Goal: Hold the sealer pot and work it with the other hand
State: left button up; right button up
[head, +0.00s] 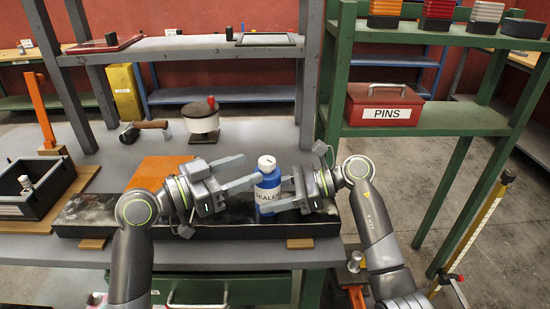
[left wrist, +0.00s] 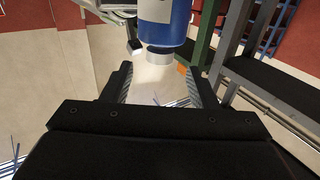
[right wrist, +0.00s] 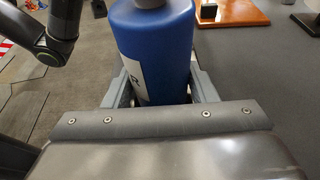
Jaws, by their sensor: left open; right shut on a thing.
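The sealer pot (head: 268,190) is a blue bottle with a white cap (head: 267,162) and a white label. It looks upright above the dark tray at the front of the bench. My right gripper (head: 279,194) is shut on its body from the right; the right wrist view shows the blue body (right wrist: 158,50) between the fingers. My left gripper (head: 250,171) is open and empty, just left of the cap. In the left wrist view the cap (left wrist: 160,56) lies just past the open fingertips, apart from them. Whether the pot's base touches the tray is unclear.
The long dark tray (head: 100,210) lies along the bench front. Behind it are an orange board (head: 155,170), a white pot with a red knob (head: 201,117) and a hand tool (head: 143,129). A red PINS box (head: 383,104) sits on the green shelf at right.

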aim_at(274, 159)
pick_arm(q)
jog(key=x, duration=0.8)
jog(key=c, duration=1)
jog(key=shift+m+g, duration=0.3)
jog(key=shift+g, duration=0.1)
jog(key=m+g, duration=0.1)
jog(key=g, duration=0.1)
jog(key=m+g+h, duration=0.1)
jog(key=g, duration=0.1)
jog(key=m+g+h, duration=0.1)
jog(key=m+g, duration=0.1)
jog(key=shift+s+d, duration=0.15)
jog(key=shift+s, duration=0.15)
jog(key=shift+s+m+g, duration=0.2)
jog(key=shift+m+g, duration=0.95)
jog(key=shift+g, duration=0.6)
jog(key=shift+s+m+g, duration=0.2)
jog(key=shift+m+g, duration=0.95)
jog(key=shift+g, duration=0.6)
